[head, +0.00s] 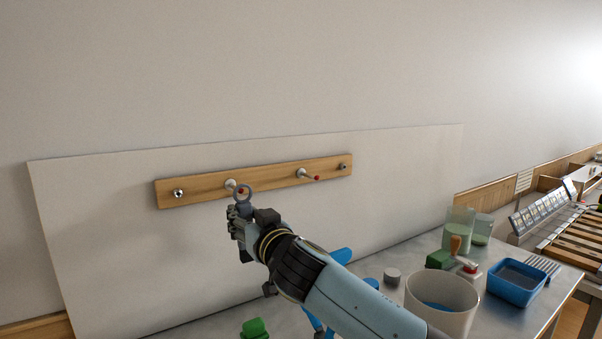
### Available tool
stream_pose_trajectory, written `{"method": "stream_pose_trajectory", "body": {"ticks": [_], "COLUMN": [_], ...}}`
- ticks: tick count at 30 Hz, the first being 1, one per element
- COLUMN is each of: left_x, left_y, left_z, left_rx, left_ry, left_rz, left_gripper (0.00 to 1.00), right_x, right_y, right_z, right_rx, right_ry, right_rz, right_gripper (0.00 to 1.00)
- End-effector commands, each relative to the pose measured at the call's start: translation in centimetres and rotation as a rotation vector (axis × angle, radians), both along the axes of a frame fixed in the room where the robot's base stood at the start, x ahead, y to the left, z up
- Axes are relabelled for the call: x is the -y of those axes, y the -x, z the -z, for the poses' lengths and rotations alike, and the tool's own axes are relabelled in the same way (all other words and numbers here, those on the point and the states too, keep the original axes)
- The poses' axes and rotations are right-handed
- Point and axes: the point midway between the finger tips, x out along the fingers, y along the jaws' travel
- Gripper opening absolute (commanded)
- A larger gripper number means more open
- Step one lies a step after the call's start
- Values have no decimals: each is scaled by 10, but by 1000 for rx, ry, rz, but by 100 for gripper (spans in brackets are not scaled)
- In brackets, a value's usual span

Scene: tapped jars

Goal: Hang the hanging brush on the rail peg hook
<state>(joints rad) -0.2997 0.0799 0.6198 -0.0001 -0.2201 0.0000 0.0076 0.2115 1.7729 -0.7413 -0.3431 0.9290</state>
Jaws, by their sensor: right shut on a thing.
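The wooden rail (208,188) is fixed to a pale wall panel and carries two white pegs with red tips. The left peg (230,184) is right by my gripper; the right peg (301,173) is bare. My right gripper (243,222) is shut on the hanging brush, just below the left peg. The brush's grey hanging ring (248,187) stands up above the fingers, and the peg's red tip shows within its outline. I cannot tell whether the ring is around the peg or in front of it. The rest of the brush is hidden. My left gripper is not in view.
The steel table below holds a white tub (442,308), a blue tray (518,294), clear green-filled containers (457,238), a small grey cylinder (392,276) and a green item (255,329). The wall above the rail is clear.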

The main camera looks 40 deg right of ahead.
Motion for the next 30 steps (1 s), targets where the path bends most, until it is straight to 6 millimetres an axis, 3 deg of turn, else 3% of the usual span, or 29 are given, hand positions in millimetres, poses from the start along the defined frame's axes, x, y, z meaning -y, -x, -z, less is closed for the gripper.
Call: {"method": "stream_pose_trajectory", "body": {"ticks": [11, 30], "left_x": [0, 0], "left_y": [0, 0], "left_z": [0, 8], "left_rx": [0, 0], "left_ry": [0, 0], "left_rz": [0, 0], "left_gripper": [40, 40], "right_x": [-1, -15], "right_y": [3, 61], "right_z": [0, -4], "right_rx": [0, 0], "right_ry": [0, 0], "right_rz": [0, 0], "right_gripper": [0, 0]}}
